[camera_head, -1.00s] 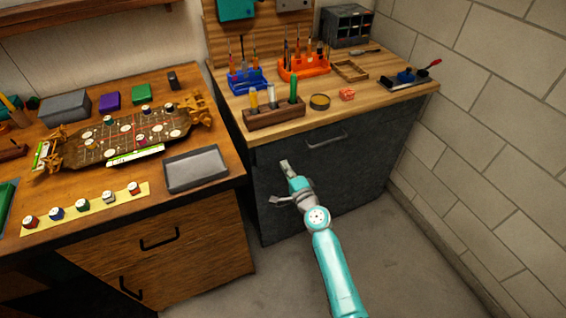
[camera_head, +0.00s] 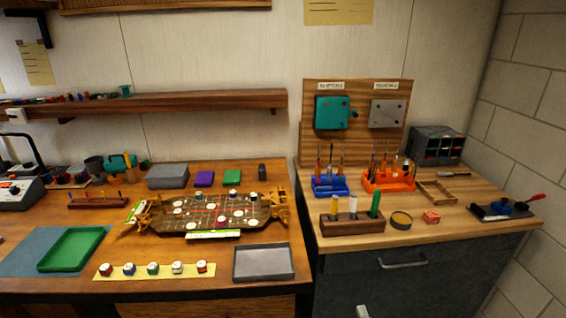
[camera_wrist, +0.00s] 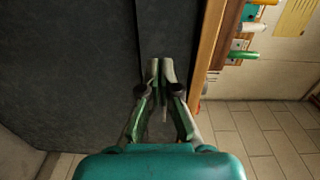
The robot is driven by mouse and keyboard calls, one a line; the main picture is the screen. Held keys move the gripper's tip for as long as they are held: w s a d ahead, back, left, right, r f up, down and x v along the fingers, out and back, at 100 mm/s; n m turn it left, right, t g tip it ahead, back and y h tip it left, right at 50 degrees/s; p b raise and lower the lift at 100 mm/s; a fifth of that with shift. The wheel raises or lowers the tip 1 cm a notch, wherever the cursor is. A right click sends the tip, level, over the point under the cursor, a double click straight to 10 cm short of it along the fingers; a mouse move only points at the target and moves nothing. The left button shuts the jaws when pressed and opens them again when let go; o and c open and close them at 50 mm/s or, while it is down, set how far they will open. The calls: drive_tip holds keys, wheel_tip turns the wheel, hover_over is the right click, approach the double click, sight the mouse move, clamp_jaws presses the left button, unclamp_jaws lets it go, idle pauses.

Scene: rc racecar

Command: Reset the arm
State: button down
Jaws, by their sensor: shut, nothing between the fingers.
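My gripper (camera_wrist: 161,66) is shut and empty in the wrist view, its two fingertips close together. It is in front of the dark cabinet front (camera_wrist: 70,60), with the wooden counter edge (camera_wrist: 208,50) to the right in that view. I cannot tell the exact gap to the cabinet. In the head view only a pale tip of my gripper (camera_head: 362,312) shows at the bottom edge, below the drawer handle (camera_head: 402,263). The rest of my arm is out of that view.
The racecar chassis (camera_head: 205,214) sits on the left bench by a grey tray (camera_head: 264,264), a green tray (camera_head: 72,248) and a yellow strip (camera_head: 120,271) with several small capped items. The right counter holds a wooden pen block (camera_head: 352,226), blue rack (camera_head: 329,187) and orange rack (camera_head: 388,182).

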drive_tip(key=s+a+f+n+g+h, duration=0.1)
drive_tip(key=s+n, duration=0.1)
drive_tip(key=s, duration=0.7)
drive_tip(key=s+a+f+n, duration=0.2)
drive_tip(key=s+n, duration=0.1)
drive_tip(key=s, duration=0.5)
drive_tip(key=s+a+f+n+g+h, duration=0.1)
drive_tip(key=s+n, duration=0.1)
drive_tip(key=s, duration=0.7)
drive_tip(key=s+a+r+n, duration=0.1)
drive_tip(key=s+r+n, duration=0.4)
drive_tip(key=s, duration=0.5)
drive_tip(key=s+a+r+n+g+y, duration=0.1)
drive_tip(key=s+r+n, duration=0.4)
drive_tip(key=s+r, duration=0.3)
drive_tip(key=shift+s+a+r, duration=0.25)
drive_tip(key=shift+s+a, duration=0.1)
drive_tip(key=shift+s, duration=0.55)
